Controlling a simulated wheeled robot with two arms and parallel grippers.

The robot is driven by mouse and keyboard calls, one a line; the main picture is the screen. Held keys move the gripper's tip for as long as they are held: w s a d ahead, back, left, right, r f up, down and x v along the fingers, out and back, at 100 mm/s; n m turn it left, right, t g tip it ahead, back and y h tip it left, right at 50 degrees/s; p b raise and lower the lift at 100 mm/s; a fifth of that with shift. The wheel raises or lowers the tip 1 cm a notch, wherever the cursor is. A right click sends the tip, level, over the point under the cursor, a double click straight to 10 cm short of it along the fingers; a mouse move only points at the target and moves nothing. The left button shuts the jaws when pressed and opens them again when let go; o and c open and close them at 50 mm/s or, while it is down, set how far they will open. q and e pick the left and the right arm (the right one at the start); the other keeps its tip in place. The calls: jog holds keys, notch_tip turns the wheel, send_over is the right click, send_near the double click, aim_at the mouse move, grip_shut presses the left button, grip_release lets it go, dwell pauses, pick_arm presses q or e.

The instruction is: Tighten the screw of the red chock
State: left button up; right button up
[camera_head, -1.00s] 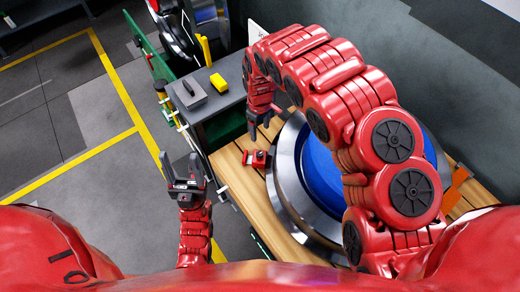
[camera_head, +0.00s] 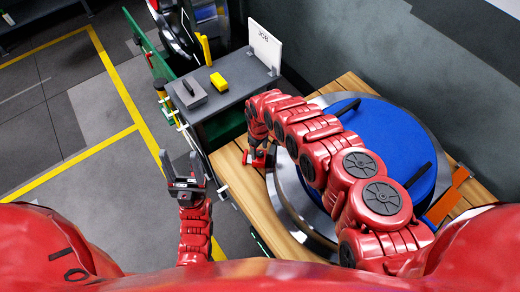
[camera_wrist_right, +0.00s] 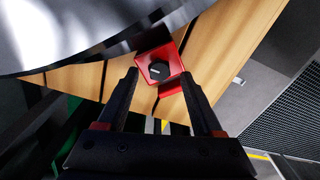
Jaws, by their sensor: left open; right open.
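The red chock (camera_head: 258,159) sits on the wooden bench beside the wheel's rim, partly hidden by my right gripper in the head view. In the right wrist view the red chock (camera_wrist_right: 168,83) shows its black screw knob (camera_wrist_right: 159,71) on top. My right gripper (camera_wrist_right: 168,82) is open, its two dark fingers pointing at the chock with the knob between and just beyond the tips. In the head view my right gripper (camera_head: 259,150) is right above the chock. My left gripper (camera_head: 183,170) is open and empty, over the floor left of the bench.
The large wheel with a blue face (camera_head: 370,140) and metal rim (camera_head: 287,205) lies on the wooden bench (camera_head: 235,180). A grey side table (camera_head: 225,95) holds a yellow block (camera_head: 219,82), a grey block (camera_head: 189,93) and a white sign (camera_head: 265,47). An orange piece (camera_head: 447,197) lies right of the wheel.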

jog(key=shift+d+f, duration=0.15)
jog(key=shift+f, duration=0.35)
grip_shut()
